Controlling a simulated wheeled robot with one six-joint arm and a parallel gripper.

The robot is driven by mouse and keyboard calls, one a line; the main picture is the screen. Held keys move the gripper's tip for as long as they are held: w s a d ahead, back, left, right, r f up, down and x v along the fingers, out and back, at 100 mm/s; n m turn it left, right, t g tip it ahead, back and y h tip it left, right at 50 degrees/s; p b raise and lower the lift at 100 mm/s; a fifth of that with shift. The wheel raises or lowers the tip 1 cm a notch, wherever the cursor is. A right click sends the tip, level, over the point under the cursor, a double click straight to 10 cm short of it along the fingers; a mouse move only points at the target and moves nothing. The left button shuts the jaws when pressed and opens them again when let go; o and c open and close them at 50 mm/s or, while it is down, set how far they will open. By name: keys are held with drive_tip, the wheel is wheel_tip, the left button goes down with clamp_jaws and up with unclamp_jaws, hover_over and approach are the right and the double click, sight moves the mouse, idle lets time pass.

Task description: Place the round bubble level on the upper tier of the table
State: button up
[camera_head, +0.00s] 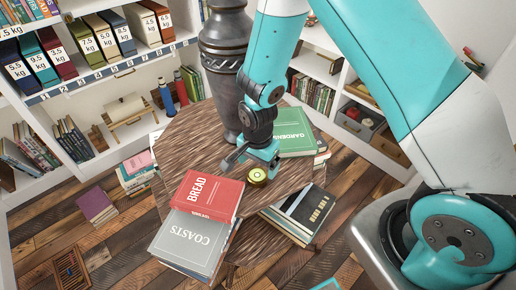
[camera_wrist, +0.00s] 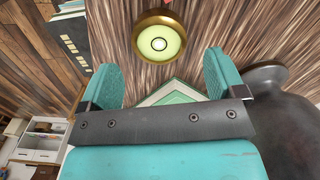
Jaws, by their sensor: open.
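The round bubble level (camera_head: 257,176) has a brass rim and a yellow-green face. It lies face up on the brown wooden upper top of the round table (camera_head: 185,135), near the front, just right of the red book. In the wrist view the level (camera_wrist: 159,40) sits ahead of the fingertips, roughly centred between them, with wood grain around it. My gripper (camera_head: 250,158) is low over the table, just behind the level. In the wrist view my gripper (camera_wrist: 162,72) is open with nothing between its teal fingers. A lower tier (camera_head: 250,246) shows partly below the top.
A dark vase (camera_head: 226,65) stands behind my gripper. A green book (camera_head: 293,132) lies at the right. A black book (camera_head: 304,207) lies at the front right. Bare wood shows left of the vase.

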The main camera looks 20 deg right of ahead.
wheel_tip(320, 180, up, 7)
wheel_tip(320, 180, up, 14)
drive_tip(key=n+y, duration=0.3)
drive_tip(key=n, duration=0.6)
hover_over(258, 173)
drive_tip(key=s+a, duration=0.3)
drive_tip(key=s, duration=0.5)
drive_tip(key=s+a+r+n+y, duration=0.1)
drive_tip(key=s+r+n, duration=0.6)
drive_tip(key=s+n, duration=0.2)
drive_tip(key=shift+s+a+r+n+b, duration=0.15)
drive_tip(key=shift+s+r+n+b, duration=0.15)
drive_tip(key=shift+s, duration=0.55)
